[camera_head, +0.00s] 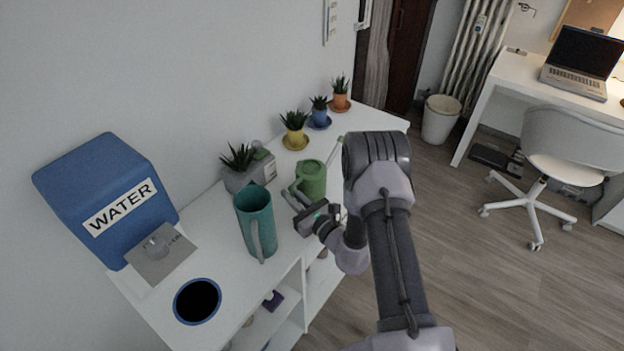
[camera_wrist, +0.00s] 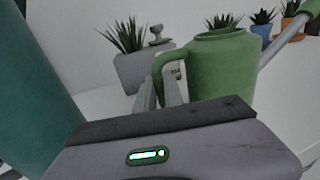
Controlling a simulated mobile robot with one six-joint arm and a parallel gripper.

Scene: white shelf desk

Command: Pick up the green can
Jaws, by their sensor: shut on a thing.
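The green can (camera_head: 312,176) is a watering can with a loop handle on its left and a long spout on its right. It stands upright on the white shelf desk (camera_head: 222,292). In the wrist view the can (camera_wrist: 222,68) fills the upper middle. My gripper (camera_head: 296,194) comes in from the right front, and its fingers (camera_wrist: 160,88) are shut on the can's handle (camera_wrist: 158,66). I cannot tell whether the can's base touches the desk, as my gripper body hides its lower part.
A tall teal pitcher (camera_head: 256,218) stands close left of my gripper. A grey planter (camera_head: 250,176) is behind the can. Small potted plants, yellow (camera_head: 295,139), blue (camera_head: 319,117) and orange (camera_head: 340,101), line the back. A blue water box (camera_head: 105,185) stands at the left.

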